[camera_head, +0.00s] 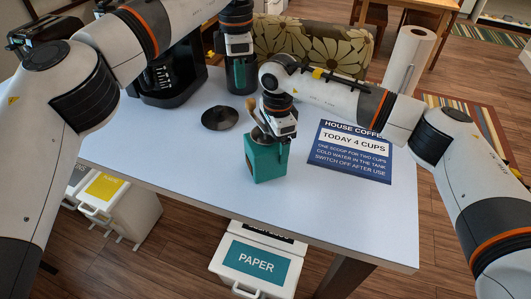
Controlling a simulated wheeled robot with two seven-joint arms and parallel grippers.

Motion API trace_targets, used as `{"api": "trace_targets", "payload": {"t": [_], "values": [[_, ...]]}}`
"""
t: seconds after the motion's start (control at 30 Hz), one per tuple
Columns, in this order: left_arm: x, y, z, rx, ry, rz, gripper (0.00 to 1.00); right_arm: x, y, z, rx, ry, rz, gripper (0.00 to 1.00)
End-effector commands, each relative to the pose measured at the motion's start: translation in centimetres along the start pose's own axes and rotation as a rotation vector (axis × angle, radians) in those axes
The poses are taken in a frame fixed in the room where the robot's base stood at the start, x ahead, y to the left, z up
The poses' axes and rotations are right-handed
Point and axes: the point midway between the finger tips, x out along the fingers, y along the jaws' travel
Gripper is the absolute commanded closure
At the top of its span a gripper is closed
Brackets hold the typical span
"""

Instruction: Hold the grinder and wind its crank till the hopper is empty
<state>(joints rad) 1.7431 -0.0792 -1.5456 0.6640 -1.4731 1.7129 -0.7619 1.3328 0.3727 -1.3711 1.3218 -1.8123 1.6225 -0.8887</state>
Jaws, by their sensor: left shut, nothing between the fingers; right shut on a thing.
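The grinder (264,164) is a teal box standing upright on the pale tabletop. Its top is mostly covered by my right gripper (282,140), which is shut on the grinder from above. A wooden knob (252,103), seemingly the crank's, shows just left of that gripper. The inside of the hopper is hidden. My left gripper (240,66) points down further back and to the left, shut and empty, apart from the grinder. A dark shape with a teal patch shows at its lower end; its fingertips are hard to make out.
A dark round lid-like piece (219,118) lies left of the grinder. A black coffee machine (172,75) stands behind left. A blue sign (350,152) lies right; a paper roll (409,58) stands behind it. The front tabletop is clear. Bins, one marked PAPER (252,262), stand below.

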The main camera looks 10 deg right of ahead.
Motion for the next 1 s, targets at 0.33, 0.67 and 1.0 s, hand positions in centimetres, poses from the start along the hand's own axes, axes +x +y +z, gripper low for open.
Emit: {"api": "trace_targets", "payload": {"t": [0.33, 0.67, 1.0], "values": [[0.0, 0.0, 0.0, 0.000, 0.000, 0.000, 1.00, 0.0, 0.0, 0.0, -0.001, 0.000, 0.000, 0.00], [0.0, 0.0, 0.0, 0.000, 0.000, 0.000, 1.00, -1.4, 0.1, 0.0, 0.000, 0.000, 0.003, 0.00], [0.0, 0.0, 0.0, 0.000, 0.000, 0.000, 1.00, -8.4, 0.1, 0.0, 0.000, 0.000, 0.004, 0.00]]}}
